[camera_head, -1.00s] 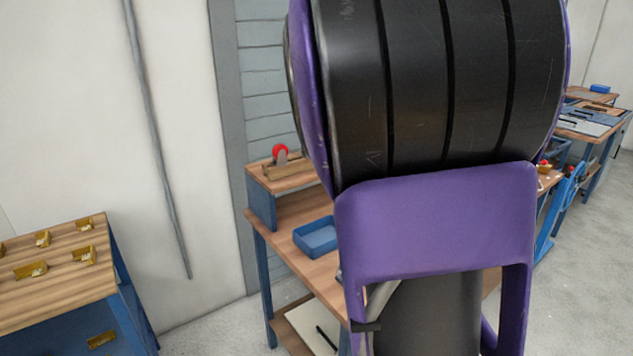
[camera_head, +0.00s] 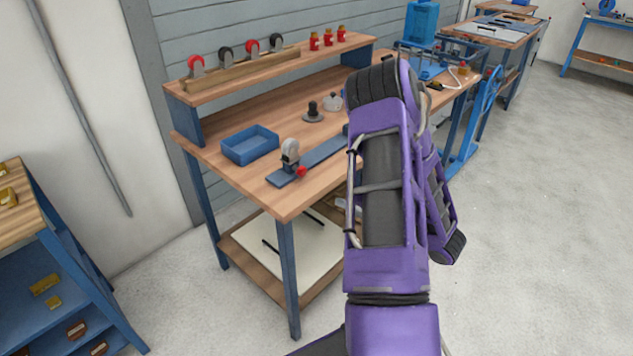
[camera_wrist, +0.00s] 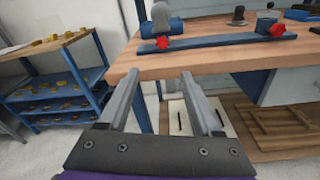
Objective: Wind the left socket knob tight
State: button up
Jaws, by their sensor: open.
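A blue-grey bar (camera_head: 310,158) lies along the bench's front edge. A grey caster (camera_head: 290,152) stands upright near its left end, with the left red knob (camera_head: 301,171) at its front. In the wrist view, the left knob (camera_wrist: 162,42) is a small red star below the caster (camera_wrist: 161,18). A second red knob (camera_wrist: 278,29) sits near the bar's right end; no caster shows above it. My gripper (camera_wrist: 159,76) is open and empty, short of the bench edge, its fingers below and to both sides of the left knob, apart from it. My arm hides the bar's right end in the head view.
A blue tray (camera_head: 250,146) and a dark-knobbed piece (camera_head: 312,112) stand behind the bar on the bench (camera_head: 228,165). The raised shelf (camera_head: 275,66) holds red and black casters and red bottles. A parts rack (camera_wrist: 60,85) stands left. The floor right of my arm is clear.

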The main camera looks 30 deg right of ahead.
aim_at(304, 171)
jog(key=shift+t, duration=0.5)
jog(key=x, duration=1.5)
jog(key=shift+w+f, duration=0.15)
jog(key=shift+w, duration=0.05)
jog(key=shift+c, duration=0.3)
grip_shut()
